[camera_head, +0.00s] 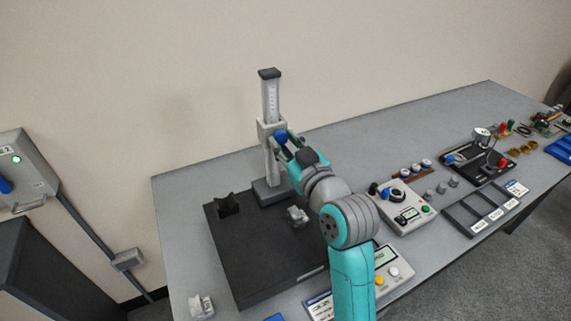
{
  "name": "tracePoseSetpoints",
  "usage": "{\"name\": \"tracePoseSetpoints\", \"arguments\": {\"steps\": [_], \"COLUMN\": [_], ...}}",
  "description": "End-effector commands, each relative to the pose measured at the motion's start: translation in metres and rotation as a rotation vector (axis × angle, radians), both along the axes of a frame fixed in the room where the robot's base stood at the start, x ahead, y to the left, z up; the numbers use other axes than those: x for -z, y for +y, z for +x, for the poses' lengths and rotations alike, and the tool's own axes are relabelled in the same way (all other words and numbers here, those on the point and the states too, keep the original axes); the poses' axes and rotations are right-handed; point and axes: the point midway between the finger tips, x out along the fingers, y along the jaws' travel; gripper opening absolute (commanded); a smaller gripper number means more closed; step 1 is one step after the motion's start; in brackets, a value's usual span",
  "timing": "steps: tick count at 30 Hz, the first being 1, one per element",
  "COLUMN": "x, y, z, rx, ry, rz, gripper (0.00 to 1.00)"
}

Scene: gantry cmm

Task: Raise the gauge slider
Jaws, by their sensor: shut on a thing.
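The height gauge is an upright grey column (270,98) with a dark cap and a scale on its face. It stands on a dark base (272,190) on the table. The light grey slider (264,131) sits partway up the column and carries a blue knob (281,136). My gripper (284,141) reaches the slider from the right and is shut at the blue knob. The fingers and the arm's wrist partly hide the slider's lower right side.
A black plate (235,255) with a dark V-shaped block (228,204) and a small grey part (297,215) lies in front of the gauge. A control box (399,208) and several trays and parts fill the table's right side. The table's back left is clear.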

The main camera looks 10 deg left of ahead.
Motion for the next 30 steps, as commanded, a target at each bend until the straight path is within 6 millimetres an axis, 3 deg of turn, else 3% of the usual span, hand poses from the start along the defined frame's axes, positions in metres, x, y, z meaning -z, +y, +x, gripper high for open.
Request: {"name": "tracePoseSetpoints", "arguments": {"steps": [5, 15, 16, 18, 30], "x": [-0.02, -0.021, -0.021, -0.021, -0.02], "y": [0.0, 0.0, 0.0, 0.0, -0.003], "z": [0.0, 0.0, 0.0, 0.0, -0.004], "rx": [0.0, 0.0, 0.0, 0.0, 0.0], "ry": [-0.001, 0.002, 0.002, 0.002, 0.003], "rz": [0.001, 0.0, 0.0, 0.0, -0.001], "gripper": [0.0, 0.0, 0.4, 0.57, 0.58]}}
